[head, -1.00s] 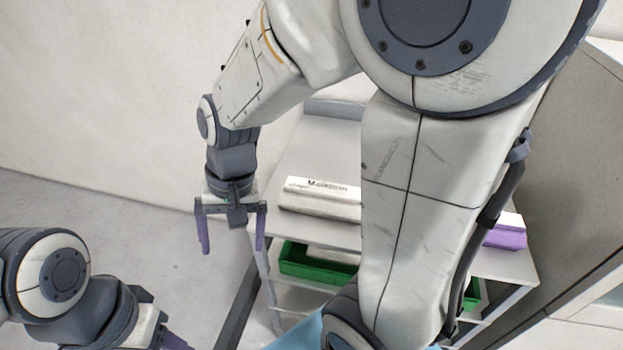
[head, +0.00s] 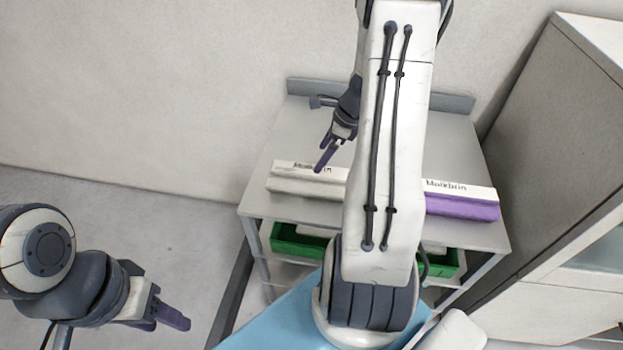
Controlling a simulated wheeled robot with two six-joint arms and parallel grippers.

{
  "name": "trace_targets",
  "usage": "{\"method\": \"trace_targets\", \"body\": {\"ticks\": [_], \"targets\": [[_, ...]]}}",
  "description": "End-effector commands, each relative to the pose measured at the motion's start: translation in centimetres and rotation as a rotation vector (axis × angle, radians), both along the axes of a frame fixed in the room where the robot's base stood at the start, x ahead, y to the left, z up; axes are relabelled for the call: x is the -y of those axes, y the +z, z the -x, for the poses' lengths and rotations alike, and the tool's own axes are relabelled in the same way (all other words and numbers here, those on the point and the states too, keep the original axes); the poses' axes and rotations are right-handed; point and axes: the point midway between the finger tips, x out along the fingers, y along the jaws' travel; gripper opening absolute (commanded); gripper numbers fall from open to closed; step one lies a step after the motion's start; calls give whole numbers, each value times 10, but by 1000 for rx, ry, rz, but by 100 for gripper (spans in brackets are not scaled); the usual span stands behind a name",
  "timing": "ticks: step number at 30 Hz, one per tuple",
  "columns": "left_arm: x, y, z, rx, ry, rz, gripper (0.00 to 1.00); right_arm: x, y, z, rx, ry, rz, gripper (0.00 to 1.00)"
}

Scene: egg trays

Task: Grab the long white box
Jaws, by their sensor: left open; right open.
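The long white box (head: 295,184) lies on the left part of the grey shelf top, with dark lettering on its upper face. Its right end is hidden behind my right arm. My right gripper (head: 324,160) hangs over the box's far side with its purple fingers pointing down. The fingers are apart, with nothing seen between them; whether they touch the box I cannot tell. My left gripper (head: 170,318) is at the lower left, away from the shelf, open and empty.
A white and purple box (head: 460,201) lies on the right of the shelf top (head: 285,135). Green bins (head: 290,241) sit on the level below. A grey cabinet (head: 530,160) stands close on the right. My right arm covers the middle of the shelf.

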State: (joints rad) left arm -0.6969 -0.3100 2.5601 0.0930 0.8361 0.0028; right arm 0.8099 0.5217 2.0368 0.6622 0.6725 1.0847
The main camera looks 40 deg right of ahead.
Motion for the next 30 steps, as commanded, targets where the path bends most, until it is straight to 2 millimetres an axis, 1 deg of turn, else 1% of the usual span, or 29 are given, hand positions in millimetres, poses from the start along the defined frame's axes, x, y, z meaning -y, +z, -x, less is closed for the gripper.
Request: {"method": "trace_targets", "body": {"ticks": [5,10,12,15,23,26,27,29,30], "targets": [[0,3,0,0,0,0,50,-4,-12,-4,-2,3,-1,97],[0,11,0,0,0,0,50,-8,-36,-9,-4,2,-4,97],[0,11,0,0,-1,0,50,-10,-46,-13,-3,3,-2,97],[0,11,0,0,-1,0,50,-12,-54,-15,-1,3,0,97],[0,11,0,0,-1,0,50,-12,-57,-16,0,2,3,97],[0,11,0,0,-1,0,50,-12,-56,-16,1,2,2,63],[0,11,0,0,-1,0,50,-12,-56,-16,1,2,2,47],[0,11,0,0,-1,0,50,-12,-56,-16,0,3,2,24],[0,11,0,0,-1,0,50,-12,-56,-16,0,3,2,9]]}}
